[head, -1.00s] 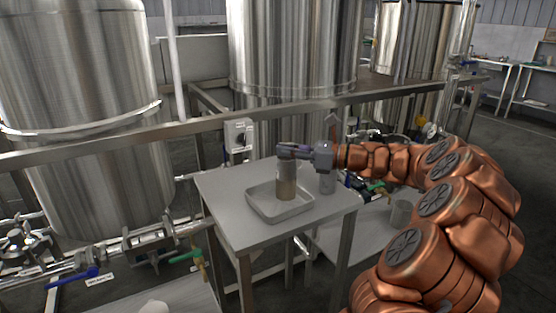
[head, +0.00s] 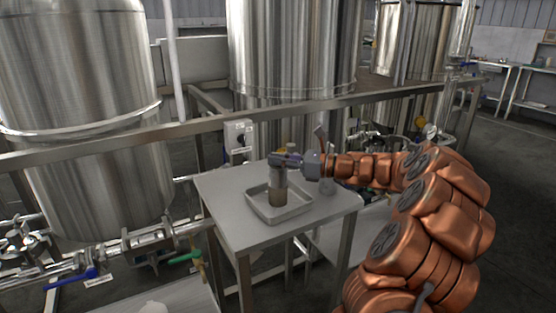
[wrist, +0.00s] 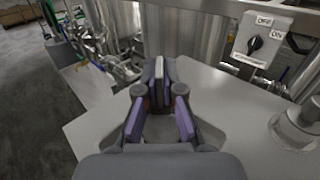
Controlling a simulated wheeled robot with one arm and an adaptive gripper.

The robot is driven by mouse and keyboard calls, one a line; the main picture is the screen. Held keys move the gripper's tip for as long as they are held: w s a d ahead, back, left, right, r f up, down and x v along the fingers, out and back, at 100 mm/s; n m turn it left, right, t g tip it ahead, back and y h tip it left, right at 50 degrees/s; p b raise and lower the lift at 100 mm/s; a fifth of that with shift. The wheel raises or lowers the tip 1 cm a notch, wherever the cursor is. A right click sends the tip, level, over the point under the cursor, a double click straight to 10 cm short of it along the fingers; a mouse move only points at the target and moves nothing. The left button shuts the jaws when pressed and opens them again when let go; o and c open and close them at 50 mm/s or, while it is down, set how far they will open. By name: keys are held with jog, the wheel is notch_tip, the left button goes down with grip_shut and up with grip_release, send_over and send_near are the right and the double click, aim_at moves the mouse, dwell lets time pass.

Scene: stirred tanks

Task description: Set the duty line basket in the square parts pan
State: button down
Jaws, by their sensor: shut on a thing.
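The duty line basket (head: 278,190) is a brownish-grey upright cylinder in the head view. My gripper (head: 284,161) is shut on its upper end from the right. The square parts pan (head: 289,216) is a shallow light-grey tray on the small table. The basket's lower end is within the pan's outline, over its left-middle part; I cannot tell whether it touches the pan floor. In the wrist view my gripper (wrist: 157,112) shows its purple-padded fingers above the pan (wrist: 222,137), and the basket is mostly hidden.
A grey metal cylinder (head: 327,182) stands on the table (head: 235,208) just right of the pan, under my arm; it also shows in the wrist view (wrist: 297,124). A switch box (head: 239,138) and a steel rail (head: 205,125) are behind the table.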

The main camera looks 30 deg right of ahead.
jog(key=c, duration=1.3)
grip_release()
jog(key=shift+s+d+r, duration=0.1)
jog(key=shift+s+d, duration=0.15)
jog(key=v, duration=1.1)
jog(key=shift+s+d, duration=0.1)
jog(key=shift+s, duration=0.05)
